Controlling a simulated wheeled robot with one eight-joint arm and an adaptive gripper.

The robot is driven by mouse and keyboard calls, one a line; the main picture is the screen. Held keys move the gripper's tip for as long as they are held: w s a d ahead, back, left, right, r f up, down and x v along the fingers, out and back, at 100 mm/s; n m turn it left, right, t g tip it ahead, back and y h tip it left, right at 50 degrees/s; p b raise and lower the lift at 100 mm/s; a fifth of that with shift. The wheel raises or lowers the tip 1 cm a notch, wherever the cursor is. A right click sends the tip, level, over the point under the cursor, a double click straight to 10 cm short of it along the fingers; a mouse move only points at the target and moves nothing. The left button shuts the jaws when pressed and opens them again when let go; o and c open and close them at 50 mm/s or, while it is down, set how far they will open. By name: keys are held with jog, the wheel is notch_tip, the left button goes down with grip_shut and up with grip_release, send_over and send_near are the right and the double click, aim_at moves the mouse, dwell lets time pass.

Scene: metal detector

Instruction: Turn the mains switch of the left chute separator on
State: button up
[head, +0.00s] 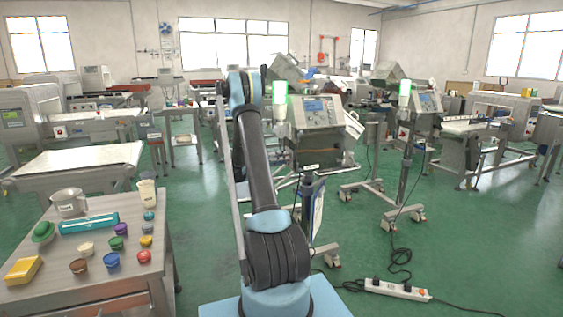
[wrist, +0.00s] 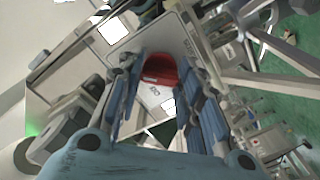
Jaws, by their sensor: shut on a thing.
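The left chute separator (head: 318,140) stands ahead in the head view, just right of my raised arm. It is a grey metal box with a small screen on its front and a green-lit lamp on its left. In the wrist view its pale panel (wrist: 172,38) lies tilted and carries a red mains switch (wrist: 158,68). My gripper (wrist: 160,78) has its blue-padded fingers on both sides of the red switch, shut on it. The switch's setting cannot be read. In the head view my gripper and the switch are hidden.
A second chute separator (head: 426,102) stands to the right on a wheeled stand. A table (head: 150,237) with cups, lids and a jug is at the left front. A power strip (head: 398,290) and cables lie on the green floor at the right front.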

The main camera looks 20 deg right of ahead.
jog(key=o, duration=1.1)
jog(key=shift+w+f, duration=0.1)
jog(key=shift+c, duration=0.2)
jog(key=a, duration=1.2)
jog(key=shift+s, duration=0.2)
